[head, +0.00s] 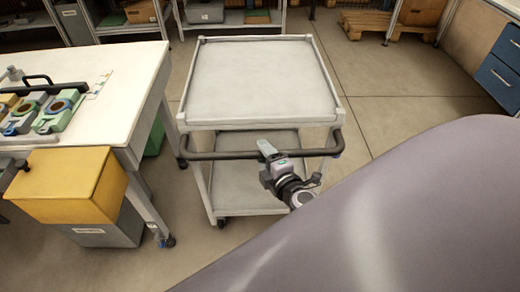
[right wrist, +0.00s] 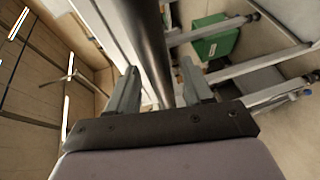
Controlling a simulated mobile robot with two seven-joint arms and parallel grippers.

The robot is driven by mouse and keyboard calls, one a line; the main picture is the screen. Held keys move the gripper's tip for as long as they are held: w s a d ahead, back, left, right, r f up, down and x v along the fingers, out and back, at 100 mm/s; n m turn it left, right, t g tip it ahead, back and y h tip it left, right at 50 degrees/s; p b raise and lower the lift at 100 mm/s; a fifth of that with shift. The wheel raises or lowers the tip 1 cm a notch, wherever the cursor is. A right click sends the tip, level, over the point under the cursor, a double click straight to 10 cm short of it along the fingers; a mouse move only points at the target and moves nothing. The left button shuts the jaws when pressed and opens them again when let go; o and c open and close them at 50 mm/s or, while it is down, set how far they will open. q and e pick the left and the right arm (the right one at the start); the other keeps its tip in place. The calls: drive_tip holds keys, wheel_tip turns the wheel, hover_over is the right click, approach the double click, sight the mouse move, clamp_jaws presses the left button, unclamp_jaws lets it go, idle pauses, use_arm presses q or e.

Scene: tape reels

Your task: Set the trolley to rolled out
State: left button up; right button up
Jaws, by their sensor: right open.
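The trolley (head: 262,80) is a pale two-shelf cart standing on the floor ahead of me, with an empty top and a black handle bar (head: 225,155) across its near side. My right gripper (head: 268,149) is at the middle of this bar. In the right wrist view the bar (right wrist: 153,45) runs between the two open fingers (right wrist: 160,75), with visible room beside it. The fingers are not closed on it. My left gripper is out of view.
A white table (head: 125,75) with green and grey parts stands close to the trolley's left. A yellow box (head: 70,185) is at its near side. Shelving and pallets (head: 365,22) line the back. Blue drawers (head: 500,80) are at right. Floor right of the trolley is clear.

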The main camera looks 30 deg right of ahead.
drive_tip(key=shift+x, duration=1.35)
clamp_jaws()
